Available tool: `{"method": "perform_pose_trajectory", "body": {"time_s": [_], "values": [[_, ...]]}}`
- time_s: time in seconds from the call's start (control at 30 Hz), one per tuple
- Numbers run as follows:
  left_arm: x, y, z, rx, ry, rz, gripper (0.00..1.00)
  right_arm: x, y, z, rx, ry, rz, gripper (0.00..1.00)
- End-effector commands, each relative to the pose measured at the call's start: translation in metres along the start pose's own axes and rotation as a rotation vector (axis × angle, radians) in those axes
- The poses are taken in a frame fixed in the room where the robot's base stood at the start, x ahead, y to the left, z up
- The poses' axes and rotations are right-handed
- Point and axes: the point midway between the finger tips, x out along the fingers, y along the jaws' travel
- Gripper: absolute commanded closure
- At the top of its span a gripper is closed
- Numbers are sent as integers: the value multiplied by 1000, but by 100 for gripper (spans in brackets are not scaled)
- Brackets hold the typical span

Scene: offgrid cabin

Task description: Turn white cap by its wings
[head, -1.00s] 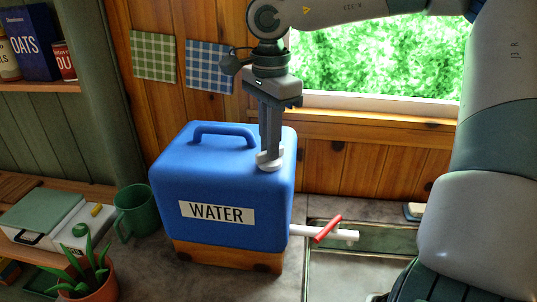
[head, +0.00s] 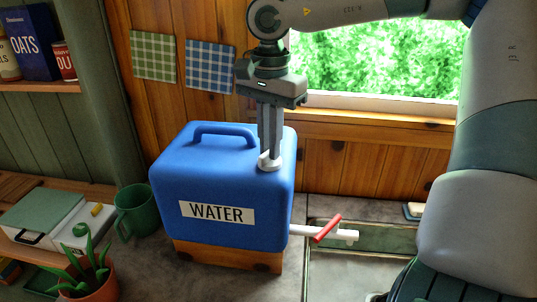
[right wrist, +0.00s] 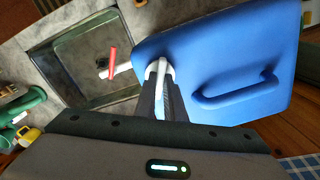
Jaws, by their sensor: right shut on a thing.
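The white cap (head: 270,161) sits on top of the blue water container (head: 222,172), near its right edge. My right gripper (head: 270,152) points straight down over the cap and is shut on its wings. The cap also shows in the right wrist view (right wrist: 158,72) between the fingertips, which hide part of it. The container stands upright, with a moulded handle on top and a WATER label in front. A white spout with a red lever (head: 327,228) sticks out from its right side. My left gripper is not in view.
The container rests on a wooden block on the grey counter. A sink (head: 375,241) lies under the spout. A green mug (head: 136,211) and a potted plant (head: 90,279) stand at the left. A window and wooden wall are behind.

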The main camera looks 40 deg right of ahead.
Motion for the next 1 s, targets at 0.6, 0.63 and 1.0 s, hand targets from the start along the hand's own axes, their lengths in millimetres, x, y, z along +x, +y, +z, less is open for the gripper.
{"method": "perform_pose_trajectory", "body": {"time_s": [0.6,0.63,1.0], "values": [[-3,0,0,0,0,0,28,-1,-1,0,-255,1,-2,100],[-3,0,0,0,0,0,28,-1,-1,0,-257,1,-2,100],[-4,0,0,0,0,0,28,-1,-1,0,-475,0,-2,100]]}}
